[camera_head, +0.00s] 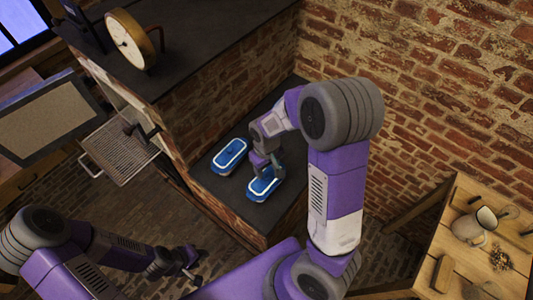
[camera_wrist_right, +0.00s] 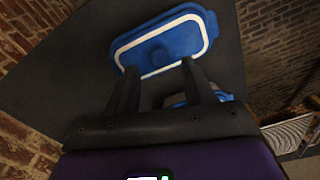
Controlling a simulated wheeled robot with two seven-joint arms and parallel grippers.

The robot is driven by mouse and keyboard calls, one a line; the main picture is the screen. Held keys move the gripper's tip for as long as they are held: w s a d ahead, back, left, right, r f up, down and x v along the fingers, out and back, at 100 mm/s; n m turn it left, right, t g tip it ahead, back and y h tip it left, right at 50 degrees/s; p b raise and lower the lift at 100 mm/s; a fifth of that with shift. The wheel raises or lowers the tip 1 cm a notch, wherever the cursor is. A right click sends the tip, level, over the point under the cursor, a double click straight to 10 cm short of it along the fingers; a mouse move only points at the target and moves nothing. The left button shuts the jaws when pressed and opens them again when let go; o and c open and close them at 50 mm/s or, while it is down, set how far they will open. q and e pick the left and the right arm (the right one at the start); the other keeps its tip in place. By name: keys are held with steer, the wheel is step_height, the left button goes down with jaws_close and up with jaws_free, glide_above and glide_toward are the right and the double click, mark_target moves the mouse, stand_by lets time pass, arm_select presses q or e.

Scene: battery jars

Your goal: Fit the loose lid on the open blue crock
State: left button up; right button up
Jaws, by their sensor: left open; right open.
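Two blue oblong pieces with white bands lie on a dark ledge. The left blue piece (camera_head: 229,156) is clear of both grippers. The right blue piece (camera_head: 262,187) is partly hidden under my right gripper (camera_head: 267,170), which is open with its fingers right over it. In the right wrist view, the nearer blue piece (camera_wrist_right: 185,37) lies just beyond the open fingertips (camera_wrist_right: 160,68), showing a round central part. The other blue piece (camera_wrist_right: 222,97) is mostly hidden behind a finger. I cannot tell which piece is the crock and which the loose lid. My left gripper (camera_head: 189,264) is open and empty, low at left.
The dark ledge (camera_head: 225,190) sits in a corner against brick walls. A higher counter with a dial (camera_head: 131,40) stands behind at left. A metal grille (camera_head: 119,152) juts out at left. A wooden table (camera_head: 448,235) with a jug (camera_head: 474,228) stands at right.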

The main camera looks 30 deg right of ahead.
mark_target(267, 175)
step_height(267, 175, up, 9)
steer(key=shift+r+p, duration=0.15)
steer(key=shift+p, duration=0.3)
stand_by(0.3)
